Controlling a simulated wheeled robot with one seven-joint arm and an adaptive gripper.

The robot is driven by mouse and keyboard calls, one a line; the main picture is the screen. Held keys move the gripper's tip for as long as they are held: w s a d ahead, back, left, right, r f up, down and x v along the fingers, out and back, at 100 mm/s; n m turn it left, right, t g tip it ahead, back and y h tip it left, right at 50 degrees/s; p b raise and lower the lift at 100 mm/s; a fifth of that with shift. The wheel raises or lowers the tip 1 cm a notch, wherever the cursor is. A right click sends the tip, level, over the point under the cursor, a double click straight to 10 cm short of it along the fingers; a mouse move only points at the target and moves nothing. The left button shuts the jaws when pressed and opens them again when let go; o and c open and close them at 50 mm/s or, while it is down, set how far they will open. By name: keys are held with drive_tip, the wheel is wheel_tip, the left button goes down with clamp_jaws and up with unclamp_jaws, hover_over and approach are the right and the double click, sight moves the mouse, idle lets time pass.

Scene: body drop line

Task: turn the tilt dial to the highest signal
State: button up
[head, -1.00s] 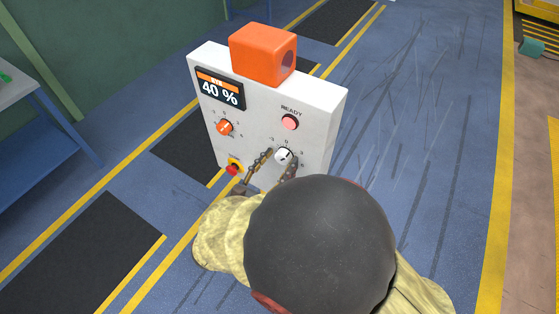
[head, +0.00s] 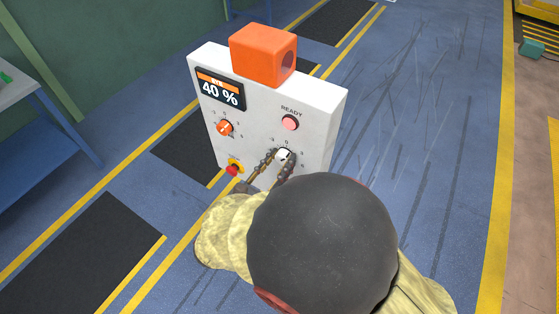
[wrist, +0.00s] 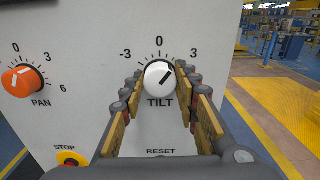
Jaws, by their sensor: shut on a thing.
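The white tilt dial (wrist: 160,75) is on a white panel (wrist: 85,35), above the word TILT and below the marks -3, 0 and 3. Its dark pointer line points up and to the right. My gripper (wrist: 161,84) is shut on the dial, one finger on each side. In the head view the white dial (head: 283,154) shows between the fingertips. The panel's display (head: 219,92) reads 40 %.
The orange pan dial (wrist: 21,80) points up and right. A red stop button (head: 234,168) on yellow is at lower left, and a pink READY lamp (head: 290,122) above the tilt dial. An orange box (head: 262,54) sits on top. A RESET label (wrist: 160,152) is below.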

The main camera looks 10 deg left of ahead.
drive_tip(key=shift+c, duration=1)
drive_tip(key=shift+r+p, duration=0.1)
drive_tip(key=shift+p, duration=0.3)
drive_tip(key=n+p, duration=0.2)
drive_tip(key=p, duration=0.1)
drive_tip(key=shift+r, duration=0.15)
drive_tip(key=n+p, duration=0.4)
drive_tip(key=p, duration=0.3)
drive_tip(key=n+p, duration=0.4)
drive_tip(key=p, duration=0.2)
drive_tip(key=shift+n, duration=0.4)
drive_tip(key=shift+f+n+p, duration=0.25)
drive_tip(key=shift+n+p, duration=1.4)
drive_tip(key=shift+n, duration=0.15)
drive_tip(key=o, duration=1.1)
drive_tip(key=shift+a, duration=0.1)
